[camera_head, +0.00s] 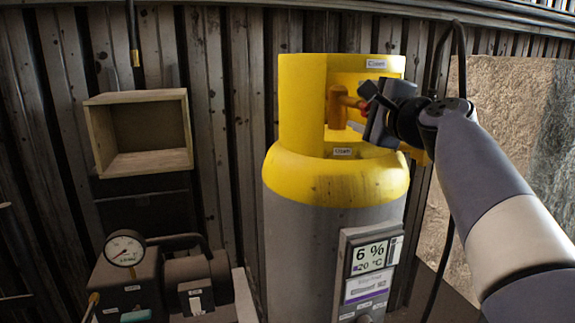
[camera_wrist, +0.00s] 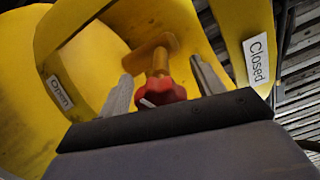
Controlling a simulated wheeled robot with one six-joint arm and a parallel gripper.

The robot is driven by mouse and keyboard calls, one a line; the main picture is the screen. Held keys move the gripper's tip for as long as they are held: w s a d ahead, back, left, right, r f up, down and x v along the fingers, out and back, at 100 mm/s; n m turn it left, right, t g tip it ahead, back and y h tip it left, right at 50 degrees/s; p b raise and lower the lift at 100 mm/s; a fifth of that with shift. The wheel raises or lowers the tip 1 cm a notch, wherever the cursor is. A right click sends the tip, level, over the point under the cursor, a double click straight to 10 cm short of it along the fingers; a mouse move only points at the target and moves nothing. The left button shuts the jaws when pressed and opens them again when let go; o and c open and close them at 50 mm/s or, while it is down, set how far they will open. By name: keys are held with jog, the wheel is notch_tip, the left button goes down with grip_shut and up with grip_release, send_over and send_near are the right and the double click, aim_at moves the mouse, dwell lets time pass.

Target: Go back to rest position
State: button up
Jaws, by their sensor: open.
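My gripper (camera_head: 372,98) is at the opening in the yellow collar of a tall gas cylinder (camera_head: 335,180). In the wrist view, my gripper's two fingers (camera_wrist: 160,85) stand apart, one on each side of a red valve knob (camera_wrist: 161,92). The knob sits on an orange-yellow valve body (camera_wrist: 155,55); it is not clear whether a finger touches it. A "Closed" label (camera_wrist: 256,60) is on the collar at right and an "Open" label (camera_wrist: 60,91) at left. My arm reaches in from the right in the head view.
An empty wooden box (camera_head: 140,165) is on the corrugated wall at left. A pump with a gauge (camera_head: 125,248) stands below it. A black cable (camera_head: 440,270) hangs behind my arm.

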jog(key=m+p, duration=0.1)
jog(key=m, duration=0.1)
jog(key=m+p, duration=0.1)
jog(key=shift+r+m+p, duration=0.3)
jog(key=shift+m, duration=0.1)
jog(key=m+p, duration=0.3)
jog(key=m, duration=0.1)
jog(key=shift+m, duration=0.4)
jog(key=m+p, duration=0.2)
jog(key=shift+d+m, duration=0.1)
jog(key=shift+m, duration=0.3)
jog(key=shift+f+m+p, duration=0.15)
jog(key=shift+m+p, duration=0.3)
jog(key=shift+m, duration=0.25)
jog(key=shift+f, duration=0.1)
